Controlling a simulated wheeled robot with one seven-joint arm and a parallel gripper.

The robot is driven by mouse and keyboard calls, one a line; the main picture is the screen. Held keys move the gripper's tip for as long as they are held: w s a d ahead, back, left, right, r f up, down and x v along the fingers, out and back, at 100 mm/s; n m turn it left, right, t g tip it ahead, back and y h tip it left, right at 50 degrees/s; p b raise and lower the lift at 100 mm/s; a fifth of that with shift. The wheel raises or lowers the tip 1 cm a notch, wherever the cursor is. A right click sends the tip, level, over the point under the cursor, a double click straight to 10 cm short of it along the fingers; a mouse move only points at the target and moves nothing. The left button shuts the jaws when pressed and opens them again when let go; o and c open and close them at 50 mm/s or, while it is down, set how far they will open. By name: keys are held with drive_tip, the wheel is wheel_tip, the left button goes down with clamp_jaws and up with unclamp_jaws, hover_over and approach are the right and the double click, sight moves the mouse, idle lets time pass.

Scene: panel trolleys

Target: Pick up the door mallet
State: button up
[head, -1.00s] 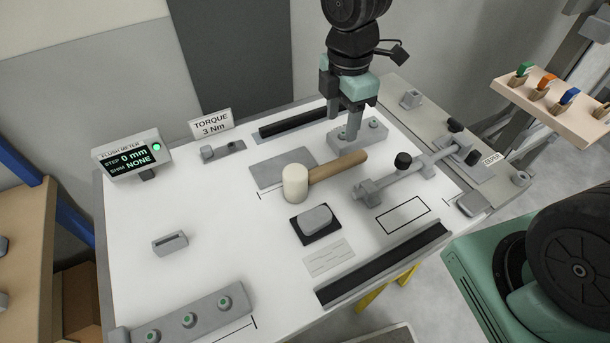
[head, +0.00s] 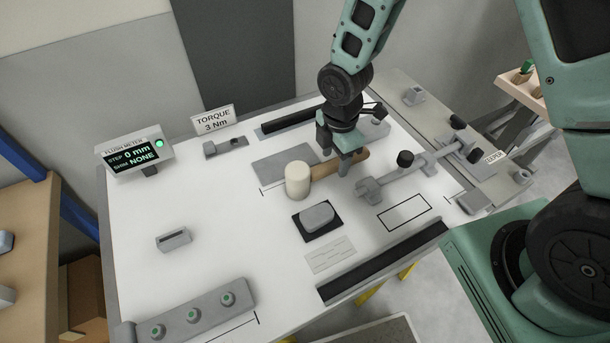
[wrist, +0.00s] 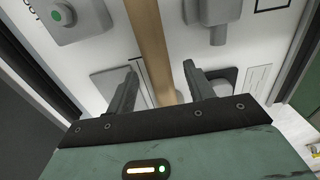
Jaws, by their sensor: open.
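The door mallet has a pale cylindrical head (head: 298,180) and a wooden handle (head: 326,170), and lies on the white table. My gripper (head: 343,168) is low over the handle's far end, to the right of the head. In the wrist view the handle (wrist: 150,50) runs between the two open fingers of my gripper (wrist: 157,75), with a gap on either side. The mallet's head is hidden behind the gripper body in the wrist view. I cannot tell whether the fingertips touch the table.
A grey clamp bar with black knobs (head: 368,190) lies close to the right of my gripper. A grey block on a black pad (head: 318,217) lies in front of the mallet. The flush meter (head: 136,153) stands at the left. The table's left-middle is mostly clear.

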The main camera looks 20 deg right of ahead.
sight(335, 161)
drive_tip(key=shift+w+d+f+p, duration=0.1)
drive_tip(key=shift+f+p, duration=0.3)
drive_tip(key=shift+f, duration=1.5)
clamp_jaws()
